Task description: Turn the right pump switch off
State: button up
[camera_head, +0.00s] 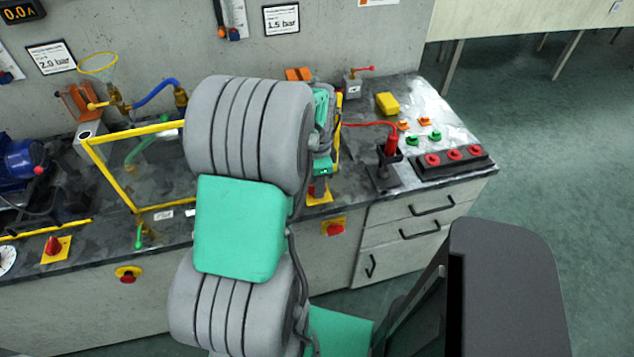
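A matching red knob on a yellow plate, seemingly the left pump switch (54,246), stands in plain view at the far left. My arm crosses the middle of the view and hides the right pump. The teal and grey wrist end of my gripper (322,165) shows right above the right switch. Its fingers are hidden, so I cannot tell whether they touch the knob.
A yellow frame (112,178) with a clear panel stands left of my arm. A red-handled tool in a black stand (383,178), a yellow block (387,103) and a black strip with red buttons (451,162) are on the right. Red-and-yellow buttons (334,228) (128,275) mark the cabinet front.

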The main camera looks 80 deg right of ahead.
grip_shut()
jog(key=shift+n, duration=0.4)
jog(key=n, duration=0.2)
jog(key=shift+n, duration=0.3)
jog(key=n, duration=0.3)
jog(key=shift+r+n, duration=0.1)
jog(key=shift+n, duration=0.3)
jog(key=n, duration=1)
jog(key=shift+p, duration=0.3)
jog(key=shift+n, duration=0.5)
